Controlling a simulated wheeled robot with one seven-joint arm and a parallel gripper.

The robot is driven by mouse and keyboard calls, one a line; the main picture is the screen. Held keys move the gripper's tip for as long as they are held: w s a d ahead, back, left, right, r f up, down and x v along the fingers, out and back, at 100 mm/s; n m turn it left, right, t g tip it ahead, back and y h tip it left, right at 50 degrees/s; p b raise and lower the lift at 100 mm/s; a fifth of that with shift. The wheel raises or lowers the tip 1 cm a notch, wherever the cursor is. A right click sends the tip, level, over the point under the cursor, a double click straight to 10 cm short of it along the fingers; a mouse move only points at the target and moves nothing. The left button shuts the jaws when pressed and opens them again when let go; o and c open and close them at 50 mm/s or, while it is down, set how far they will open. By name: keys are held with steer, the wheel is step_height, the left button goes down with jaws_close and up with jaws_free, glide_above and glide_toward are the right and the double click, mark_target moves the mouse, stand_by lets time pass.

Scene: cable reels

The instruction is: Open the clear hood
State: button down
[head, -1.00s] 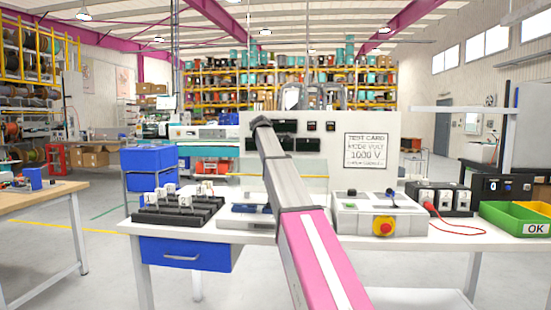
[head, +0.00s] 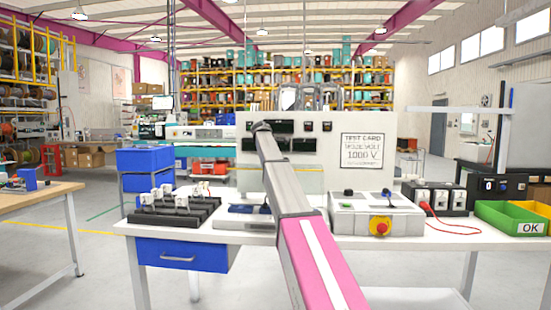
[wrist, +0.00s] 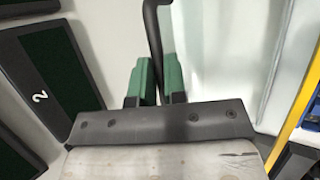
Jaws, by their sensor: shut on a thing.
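The clear hood (head: 303,183) stands at the back of the white table, behind my arm in the head view. It is a see-through pane with a thin yellow line along it. In the wrist view, my gripper (wrist: 159,84) has its green fingers close together on a thin black bar (wrist: 152,38), which looks like the hood's handle. A pale, see-through surface (wrist: 215,50), probably the hood, lies right of the bar. My arm covers part of the hood in the head view, and the fingertips are hidden there. How far the hood is raised is hard to tell.
A blue tester (head: 250,215) lies below the hood. A grey box with a red button (head: 380,226) stands to the right, a black rack of plugs (head: 175,208) to the left. A test card (head: 362,150) hangs on the back panel.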

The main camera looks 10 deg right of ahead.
steer(key=shift+w+r, duration=0.1)
steer(key=shift+r, duration=0.1)
steer(key=c, duration=1.2)
jaws_free()
steer(key=shift+o, duration=0.2)
steer(key=shift+f, duration=0.1)
steer(key=v, duration=1.1)
steer(key=shift+d, duration=0.1)
